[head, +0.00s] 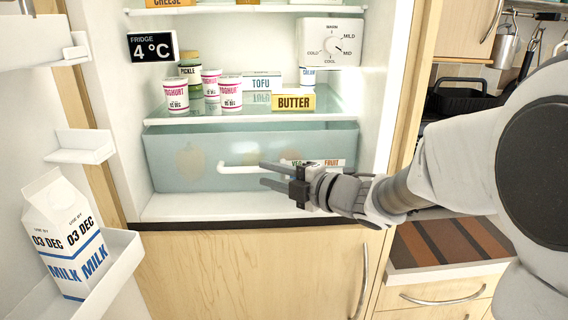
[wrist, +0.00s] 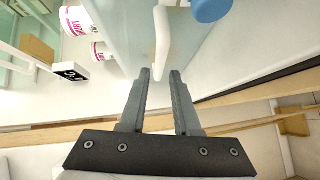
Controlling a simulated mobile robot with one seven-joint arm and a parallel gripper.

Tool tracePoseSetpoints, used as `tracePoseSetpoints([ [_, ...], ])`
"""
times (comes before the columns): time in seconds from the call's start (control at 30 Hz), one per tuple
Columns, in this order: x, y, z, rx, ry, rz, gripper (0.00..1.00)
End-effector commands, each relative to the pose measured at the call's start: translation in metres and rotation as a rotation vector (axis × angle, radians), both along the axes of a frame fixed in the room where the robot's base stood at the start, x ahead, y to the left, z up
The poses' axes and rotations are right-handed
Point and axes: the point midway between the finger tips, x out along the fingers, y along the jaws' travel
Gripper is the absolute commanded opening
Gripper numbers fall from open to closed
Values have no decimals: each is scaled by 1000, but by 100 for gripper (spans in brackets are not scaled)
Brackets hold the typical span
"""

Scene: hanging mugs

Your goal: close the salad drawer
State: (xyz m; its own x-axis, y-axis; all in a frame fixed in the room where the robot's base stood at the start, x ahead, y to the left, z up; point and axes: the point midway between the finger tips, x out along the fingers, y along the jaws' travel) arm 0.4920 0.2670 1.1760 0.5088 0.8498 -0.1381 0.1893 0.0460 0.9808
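The salad drawer (head: 200,170) is a translucent blue-green bin under the lowest glass shelf of the fridge. Its front has a white bar handle (head: 238,169) and a label partly hidden by my gripper. I cannot tell exactly how far it stands out from the shelf. My gripper (head: 262,174) reaches in from the right, in front of the drawer's right half, fingers pointing left. The white handle (wrist: 162,45) lies just beyond the fingertips; contact is not clear.
Yoghurt cups (head: 230,93), a butter box (head: 294,101) and a tofu box (head: 261,82) stand on the shelf above. A milk carton (head: 66,235) sits in the open door's rack at left. The fridge floor (head: 200,207) before the drawer is clear. A counter lies at right.

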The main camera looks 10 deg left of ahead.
Motion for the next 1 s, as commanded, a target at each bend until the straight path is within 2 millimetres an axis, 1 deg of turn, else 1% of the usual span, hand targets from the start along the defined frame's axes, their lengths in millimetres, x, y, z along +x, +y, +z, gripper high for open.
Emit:
tracePoseSetpoints([
  [0.03, 5, 11, -2, 0, 1, 4, 31],
  [0.1, 12, 22, -4, -1, 2, 3, 31],
  [0.2, 20, 34, -6, 0, 2, 3, 31],
  [0.3, 25, 42, -7, 1, 2, 1, 31],
  [0.47, 29, 49, -8, 1, 1, 0, 31],
  [0.7, 29, 49, -8, 1, 1, 0, 31],
  [0.73, 29, 49, -8, 1, 1, 0, 27],
  [0.8, 29, 49, -8, 1, 1, 0, 15],
  [0.87, 29, 49, -8, 1, 1, 0, 4],
  [0.9, 29, 49, -8, 1, 1, 0, 0],
  [1.0, 29, 49, -8, 1, 1, 0, 0],
])
